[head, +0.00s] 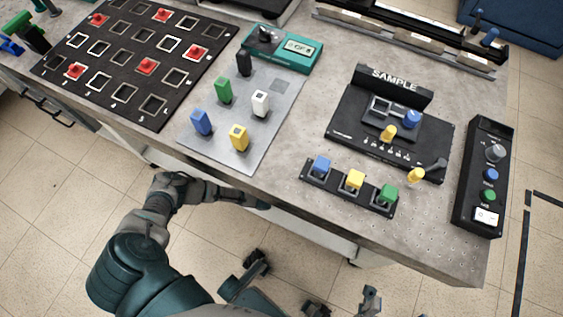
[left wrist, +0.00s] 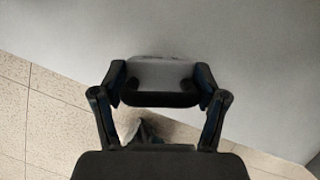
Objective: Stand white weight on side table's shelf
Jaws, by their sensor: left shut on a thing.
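The white weight (head: 260,103) stands upright on a grey plate (head: 285,122) on the workbench, among other coloured blocks. My left arm reaches in low beside the bench's front edge, well apart from the white weight. In the left wrist view my left gripper (left wrist: 160,88) is shut on a dark bar-like thing (left wrist: 156,100); what it belongs to I cannot tell.
Green (head: 223,90), blue (head: 201,122), yellow (head: 239,137) and black (head: 244,63) blocks surround the white weight. A black slotted board (head: 135,60) lies left, a teal meter (head: 285,50) behind, a sample station (head: 390,125) and switch box (head: 484,180) right. Tiled floor is below.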

